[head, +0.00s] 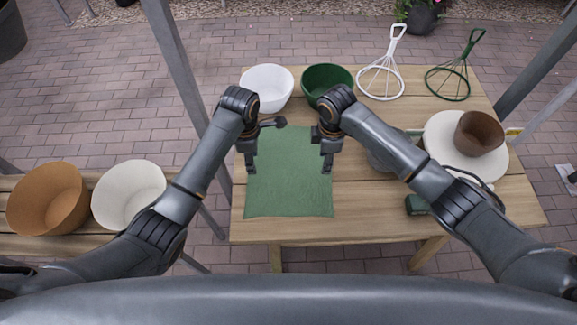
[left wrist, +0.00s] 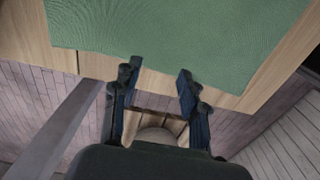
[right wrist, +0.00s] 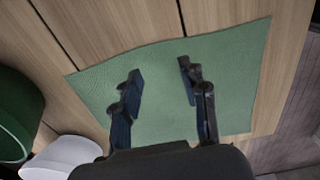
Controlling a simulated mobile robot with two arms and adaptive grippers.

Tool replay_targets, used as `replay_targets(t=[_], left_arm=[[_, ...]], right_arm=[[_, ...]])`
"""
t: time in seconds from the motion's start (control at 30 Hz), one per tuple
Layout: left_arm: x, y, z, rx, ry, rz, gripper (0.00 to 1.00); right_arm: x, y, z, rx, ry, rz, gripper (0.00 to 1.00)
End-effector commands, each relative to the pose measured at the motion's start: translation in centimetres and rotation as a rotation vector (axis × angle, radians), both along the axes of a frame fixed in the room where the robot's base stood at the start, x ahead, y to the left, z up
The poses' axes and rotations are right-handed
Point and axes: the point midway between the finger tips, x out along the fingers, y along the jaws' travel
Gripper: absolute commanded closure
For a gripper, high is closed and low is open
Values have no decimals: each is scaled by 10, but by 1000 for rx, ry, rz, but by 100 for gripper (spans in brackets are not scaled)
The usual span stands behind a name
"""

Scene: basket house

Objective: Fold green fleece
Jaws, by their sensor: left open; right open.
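The green fleece (head: 289,185) lies flat and spread out on the wooden table, close to its left and front edges. My left gripper (head: 251,168) is open and empty over the fleece's left edge. In the left wrist view the fleece (left wrist: 170,35) lies beyond the open fingers (left wrist: 158,75). My right gripper (head: 327,165) is open and empty over the fleece's right edge. In the right wrist view its fingers (right wrist: 160,72) are spread above the fleece (right wrist: 215,75). I cannot tell whether either gripper touches the cloth.
A white bowl (head: 266,88) and a green bowl (head: 327,86) stand behind the fleece. A brown bowl (head: 479,132) sits on a white plate (head: 440,133). A bench (head: 85,245) at left holds two bowls.

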Motion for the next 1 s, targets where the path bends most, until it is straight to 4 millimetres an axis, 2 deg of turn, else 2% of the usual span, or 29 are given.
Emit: replay_targets(t=[0.2,0.7,1.0], left_arm=[[0,0,-21,0,0,-1,57],[0,0,-28,-1,-1,-2,57],[0,0,-27,0,0,-2,86]], right_arm=[[0,0,-21,0,-1,-1,57],[1,0,-28,1,-2,-1,57],[0,0,-27,1,-1,-1,86]])
